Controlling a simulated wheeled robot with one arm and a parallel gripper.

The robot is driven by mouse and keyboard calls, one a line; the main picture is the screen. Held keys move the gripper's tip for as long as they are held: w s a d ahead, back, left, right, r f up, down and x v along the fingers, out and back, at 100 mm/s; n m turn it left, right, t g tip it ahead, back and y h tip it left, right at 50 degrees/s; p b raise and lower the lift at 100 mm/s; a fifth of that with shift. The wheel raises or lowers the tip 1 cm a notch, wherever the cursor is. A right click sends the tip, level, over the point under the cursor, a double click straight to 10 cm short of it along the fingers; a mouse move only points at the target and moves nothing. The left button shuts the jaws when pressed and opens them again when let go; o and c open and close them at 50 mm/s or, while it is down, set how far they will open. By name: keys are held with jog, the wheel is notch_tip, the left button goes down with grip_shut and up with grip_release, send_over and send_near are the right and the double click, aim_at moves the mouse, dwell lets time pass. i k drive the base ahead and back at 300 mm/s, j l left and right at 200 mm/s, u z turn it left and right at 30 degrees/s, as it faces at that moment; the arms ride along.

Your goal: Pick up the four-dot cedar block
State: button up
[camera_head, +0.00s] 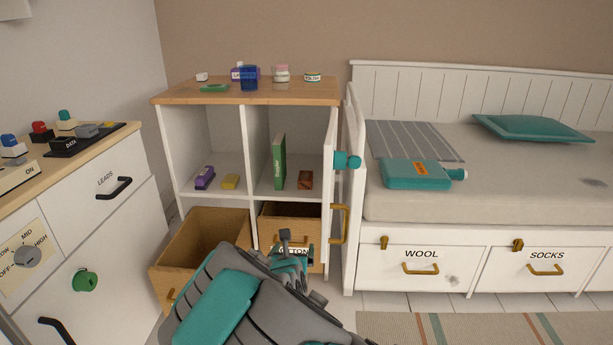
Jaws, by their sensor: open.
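A small reddish-brown block (305,180), likely the cedar block, sits on the floor of the right upper cubby of the white shelf unit. Its dots are too small to count from here. It is right of an upright green book (279,162). My gripper (294,239) is low in front of the shelf unit, below the block and apart from it. It is open and looks empty, with its tips in front of the right lower drawer. My arm hides part of that drawer.
A cabinet door (330,165) with a teal knob stands open right of the cubby. The left lower drawer (200,250) is pulled out. A bed (480,190) stands right; a counter (75,150) left.

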aim_at(305, 179)
jog(key=i, duration=1.25)
